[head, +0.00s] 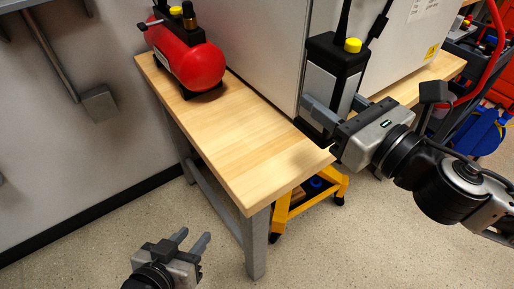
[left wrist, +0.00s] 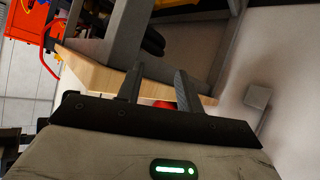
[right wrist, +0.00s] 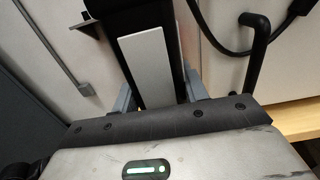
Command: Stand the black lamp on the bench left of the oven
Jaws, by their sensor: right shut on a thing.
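The black lamp (head: 322,50), with a pale panel and a yellow knob, is upright in front of the large pale oven (head: 262,38). My right gripper (head: 336,108) is shut on its lower part. The lamp's pale panel (right wrist: 148,65) shows between the fingers in the right wrist view; its base is hidden there. I cannot tell whether the lamp touches anything below. The wooden bench (head: 240,150) runs under the oven and has a bare top left of it. My left gripper (head: 193,236) is open and empty, low in front of the bench's left part.
A red compressor (head: 200,65) stands at the bench's far left end. A yellow wheeled frame (head: 285,212) is under the bench. A trolley with a red rail (head: 490,55) and blue items stands at the right. The floor in front is clear.

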